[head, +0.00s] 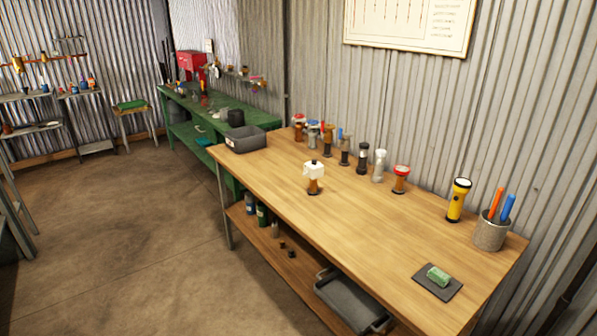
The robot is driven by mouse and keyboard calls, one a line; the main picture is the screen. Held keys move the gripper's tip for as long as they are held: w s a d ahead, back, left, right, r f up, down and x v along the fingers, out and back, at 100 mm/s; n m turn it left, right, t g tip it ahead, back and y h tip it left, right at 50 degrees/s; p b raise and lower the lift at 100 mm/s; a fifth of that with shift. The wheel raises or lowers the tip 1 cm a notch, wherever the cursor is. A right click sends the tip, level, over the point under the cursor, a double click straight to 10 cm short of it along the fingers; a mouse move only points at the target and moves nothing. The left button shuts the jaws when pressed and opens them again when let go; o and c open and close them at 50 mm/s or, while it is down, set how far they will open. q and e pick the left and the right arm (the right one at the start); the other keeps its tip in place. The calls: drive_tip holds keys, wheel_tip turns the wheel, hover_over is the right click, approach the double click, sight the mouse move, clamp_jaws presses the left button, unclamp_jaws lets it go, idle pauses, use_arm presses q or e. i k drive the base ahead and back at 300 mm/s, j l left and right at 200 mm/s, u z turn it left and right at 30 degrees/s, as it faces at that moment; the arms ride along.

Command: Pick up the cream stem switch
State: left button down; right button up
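Neither of my grippers is in view.
A row of upright items, including a red-topped one (400,179) and a grey-white one (379,166), lines the back. A yellow flashlight (459,200), a pen cup (490,233) and a green block (437,274) are right. The front middle is clear.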

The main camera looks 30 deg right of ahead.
sight(316, 170)
drive_tip(key=i+j, duration=0.2)
drive_tip(key=i, duration=0.15)
drive_tip(key=i+j, duration=0.2)
drive_tip(key=i, duration=0.2)
drive_tip(key=i+j, duration=0.15)
drive_tip(key=i, duration=0.2)
drive_tip(key=i+z, duration=0.1)
drive_tip(key=z, duration=0.3)
drive_tip(key=j+z, duration=0.1)
drive_tip(key=z, duration=0.3)
drive_tip(key=i+j+z, duration=0.1)
drive_tip(key=z, duration=0.3)
drive_tip(key=j+z, duration=0.1)
drive_tip(key=z, duration=0.3)
drive_tip(key=i+j, duration=0.05)
